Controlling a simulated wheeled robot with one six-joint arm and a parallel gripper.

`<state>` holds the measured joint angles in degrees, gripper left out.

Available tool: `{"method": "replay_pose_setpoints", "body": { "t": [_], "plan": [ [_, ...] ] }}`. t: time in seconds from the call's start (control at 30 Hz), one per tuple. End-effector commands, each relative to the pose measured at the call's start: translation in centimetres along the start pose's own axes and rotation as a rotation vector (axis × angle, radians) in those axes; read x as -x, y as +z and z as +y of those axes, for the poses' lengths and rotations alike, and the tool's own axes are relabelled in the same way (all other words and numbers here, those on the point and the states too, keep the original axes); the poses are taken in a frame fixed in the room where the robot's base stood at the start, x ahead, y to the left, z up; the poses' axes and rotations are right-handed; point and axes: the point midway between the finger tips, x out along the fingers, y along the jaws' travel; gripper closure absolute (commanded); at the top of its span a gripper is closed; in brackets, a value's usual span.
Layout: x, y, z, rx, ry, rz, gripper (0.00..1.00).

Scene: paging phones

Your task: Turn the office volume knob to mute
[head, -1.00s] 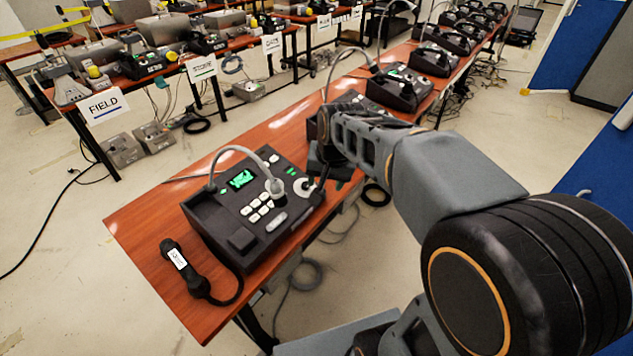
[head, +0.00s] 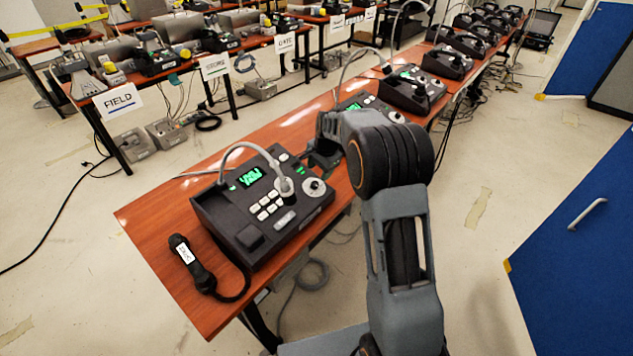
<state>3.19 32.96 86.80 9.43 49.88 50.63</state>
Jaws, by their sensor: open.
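The nearest paging phone (head: 235,222) is a dark desk console on the red-brown table. It has a lit green screen (head: 250,177), pale buttons and a gooseneck microphone. A round pale volume knob (head: 317,187) sits at its right end, in plain view. I cannot read an office label on it. My gripper (head: 322,162) is open, just behind and above the right end of this console, apart from the knob. My arm partly hides its fingers. A black handset (head: 191,263) with a white label lies on the table at the console's left.
More consoles (head: 414,92) stand along the same table (head: 150,222) behind my arm. A parallel row of tables carries devices and signs such as FIELD (head: 118,100). A blue cabinet (head: 575,235) stands at right. The floor between the rows has loose cables.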

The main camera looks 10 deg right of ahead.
Motion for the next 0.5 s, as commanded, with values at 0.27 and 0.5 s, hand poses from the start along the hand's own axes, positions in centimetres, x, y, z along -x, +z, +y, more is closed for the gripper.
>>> {"method": "replay_pose_setpoints", "body": {
  "t": [0.27,0.5],
  "plan": [
    [-4.6,0.1,0.1,0.002,0.002,-0.002,0.46],
    [-6.5,0.0,0.0,0.002,0.0,0.0,0.46]
  ]
}}
